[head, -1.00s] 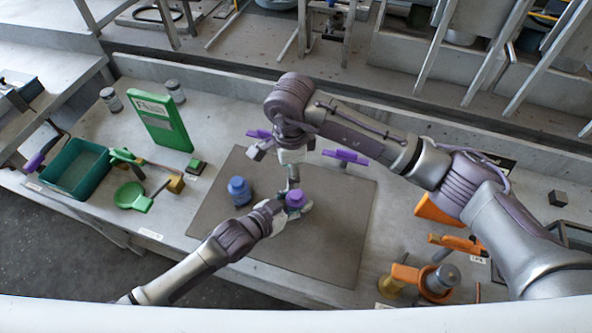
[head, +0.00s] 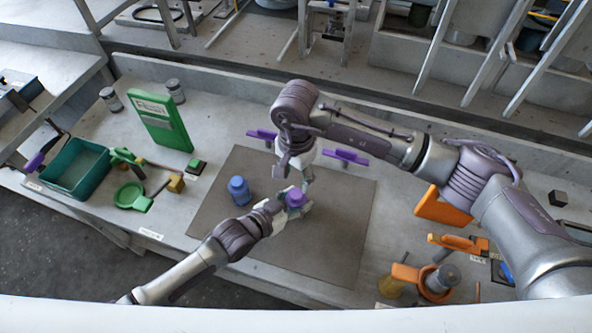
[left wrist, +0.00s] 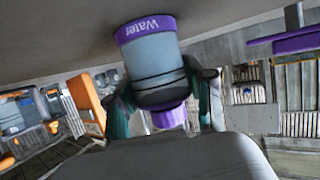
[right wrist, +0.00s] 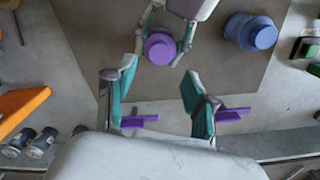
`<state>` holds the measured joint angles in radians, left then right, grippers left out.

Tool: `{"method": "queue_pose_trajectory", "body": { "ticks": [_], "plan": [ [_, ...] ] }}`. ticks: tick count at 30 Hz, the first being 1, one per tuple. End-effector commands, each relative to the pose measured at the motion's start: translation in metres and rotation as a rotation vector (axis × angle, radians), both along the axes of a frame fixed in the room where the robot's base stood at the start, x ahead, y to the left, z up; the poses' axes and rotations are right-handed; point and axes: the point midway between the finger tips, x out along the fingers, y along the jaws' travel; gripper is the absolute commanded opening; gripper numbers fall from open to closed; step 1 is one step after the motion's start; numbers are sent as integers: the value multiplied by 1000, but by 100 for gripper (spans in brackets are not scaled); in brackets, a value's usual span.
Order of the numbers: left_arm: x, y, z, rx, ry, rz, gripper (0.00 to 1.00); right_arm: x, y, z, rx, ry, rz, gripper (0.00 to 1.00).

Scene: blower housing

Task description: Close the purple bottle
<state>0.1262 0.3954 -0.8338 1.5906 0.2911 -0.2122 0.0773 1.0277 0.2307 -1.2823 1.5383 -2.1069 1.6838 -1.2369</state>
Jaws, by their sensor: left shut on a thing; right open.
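The purple bottle (head: 294,205), with a grey body and a purple "Water" band, stands on the dark mat, where my left gripper (head: 279,209) is shut around it. A purple cap (head: 296,194) sits on its top; it also shows in the left wrist view (left wrist: 170,117) and from above in the right wrist view (right wrist: 159,48). I cannot tell how tight the cap is. My right gripper (right wrist: 158,88) is open and empty, with fingers apart, close to the cap but not around it. In the head view it hangs just above the bottle.
A blue bottle (head: 239,190) stands on the mat (head: 330,235) left of the purple one. Two purple bars (head: 345,157) lie behind my right gripper. A teal bin (head: 75,168) and green items are at the left, orange tools (head: 455,243) at the right.

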Motion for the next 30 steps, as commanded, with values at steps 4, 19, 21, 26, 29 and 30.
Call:
{"method": "queue_pose_trajectory", "body": {
  "ticks": [4, 19, 21, 26, 29, 30],
  "plan": [
    [0, 0, 0, 0, 0, 0, 0, -2, 0, -26, -1, 5, -2, 55],
    [0, 0, 0, 0, 0, 0, 0, -1, 0, -66, -1, 1, 0, 55],
    [0, 0, 0, 0, 0, 0, 0, -1, 0, -66, -1, 1, 0, 55],
    [0, 0, 0, 0, 0, 0, 0, -1, 0, -66, -1, 1, 0, 46],
    [0, 0, 0, 0, 0, 0, 0, -1, 0, -66, -1, 1, 0, 30],
    [0, 0, 0, 0, 0, 0, 0, -1, 0, -66, -1, 1, 0, 23]
  ]
}}
